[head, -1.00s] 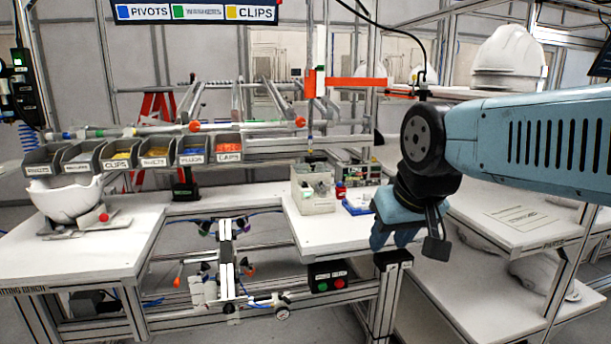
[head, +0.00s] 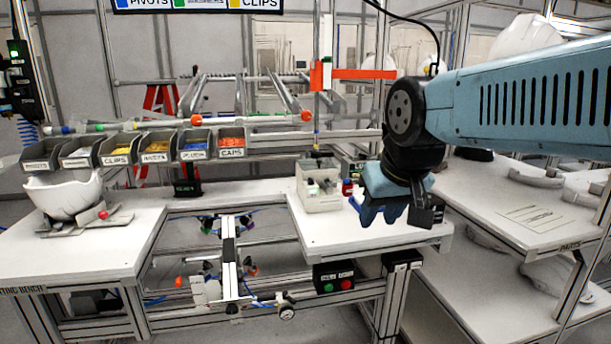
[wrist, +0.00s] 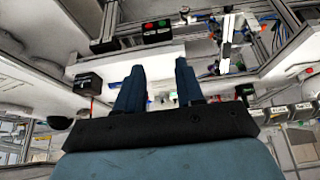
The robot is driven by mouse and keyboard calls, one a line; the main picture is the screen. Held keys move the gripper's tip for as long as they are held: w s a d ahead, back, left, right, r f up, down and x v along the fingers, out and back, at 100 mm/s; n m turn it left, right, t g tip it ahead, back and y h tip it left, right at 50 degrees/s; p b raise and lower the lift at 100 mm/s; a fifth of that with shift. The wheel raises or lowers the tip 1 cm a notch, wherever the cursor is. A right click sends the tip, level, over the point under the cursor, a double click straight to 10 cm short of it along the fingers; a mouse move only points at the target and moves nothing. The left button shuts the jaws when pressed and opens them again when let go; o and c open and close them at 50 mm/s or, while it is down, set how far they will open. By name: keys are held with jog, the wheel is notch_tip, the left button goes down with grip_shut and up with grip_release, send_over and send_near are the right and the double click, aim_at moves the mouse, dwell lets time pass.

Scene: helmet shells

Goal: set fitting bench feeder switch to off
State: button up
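A black control box (head: 335,278) with a green and a red button hangs under the front edge of the fitting bench (head: 345,238). Its label is too small to read, so I cannot tell whether it is the feeder switch. It also shows at the top of the wrist view (wrist: 157,30), beyond my fingers. My gripper (head: 375,211) is above the bench's right part, higher than the box and to its right. In the wrist view my gripper's (wrist: 160,85) two blue fingers stand apart with nothing held between them.
Another black box (head: 402,261) sits at the bench's right front corner, below my gripper. Clamps and a gauge (head: 287,313) are left of the button box. White shelves (head: 530,215) stand at right.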

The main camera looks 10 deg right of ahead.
jog(key=w+r, duration=0.5)
jog(key=w, duration=0.6)
jog(key=g, duration=0.1)
send_over(311, 178)
jog(key=s, duration=0.6)
notch_tip(311, 178, down, 3)
jog(key=x, duration=1.2)
jog(key=shift+w+f, duration=0.15)
jog(key=shift+f, duration=0.25)
grip_shut()
